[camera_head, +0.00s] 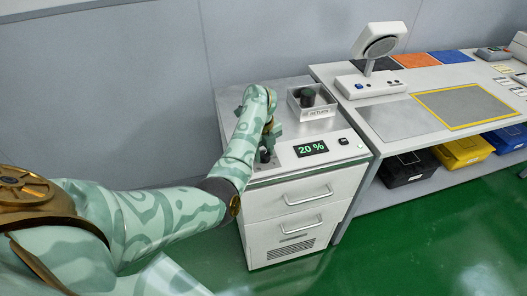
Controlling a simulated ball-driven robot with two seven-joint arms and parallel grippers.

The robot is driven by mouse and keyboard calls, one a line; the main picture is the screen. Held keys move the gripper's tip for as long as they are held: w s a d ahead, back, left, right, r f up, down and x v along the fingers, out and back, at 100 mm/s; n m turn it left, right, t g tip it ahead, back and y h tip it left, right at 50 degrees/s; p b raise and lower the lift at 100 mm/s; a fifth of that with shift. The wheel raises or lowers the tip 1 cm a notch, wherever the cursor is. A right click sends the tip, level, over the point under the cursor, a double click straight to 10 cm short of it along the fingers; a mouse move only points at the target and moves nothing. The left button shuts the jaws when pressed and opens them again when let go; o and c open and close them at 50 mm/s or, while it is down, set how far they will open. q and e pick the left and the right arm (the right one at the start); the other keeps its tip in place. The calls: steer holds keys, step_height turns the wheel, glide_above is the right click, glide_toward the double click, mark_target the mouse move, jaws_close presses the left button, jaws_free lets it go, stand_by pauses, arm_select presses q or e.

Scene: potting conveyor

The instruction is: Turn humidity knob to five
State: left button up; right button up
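A dark knob (265,156) stands on the sloped panel of a white cabinet (290,208), at the panel's left end. A display (311,149) right of it reads "20 %" in green. A smaller black knob (343,141) and a green light sit further right. My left arm reaches in from the left, and my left gripper (267,140) points down right over the dark knob. The gripper partly hides the knob; I cannot tell whether its fingers touch it or are closed on it. My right gripper is not in view.
A clear labelled tray (312,104) with a dark green-topped object stands on the cabinet behind the display. A workbench (400,122) with a lamp-like device (377,55) adjoins on the right, with black, yellow and blue bins below. The green floor in front is clear.

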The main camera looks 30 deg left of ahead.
arm_select(q)
steer(key=shift+m, duration=0.3)
steer(key=m+p, duration=0.1)
steer(key=m, duration=0.2)
steer(key=shift+w+r+m, duration=0.1)
steer(key=shift+m, duration=0.3)
steer(key=m+p, duration=0.1)
steer(key=m, duration=0.3)
steer(key=shift+h+p, duration=0.3)
steer(key=shift+p, duration=0.05)
steer(key=m+p, duration=0.1)
steer(key=m, duration=0.4)
steer(key=shift+w+d+m+g, duration=0.1)
steer(key=shift+m+g, duration=0.3)
steer(key=shift+m+p, duration=0.6)
steer(key=shift+m, duration=1.3)
steer(key=o, duration=1)
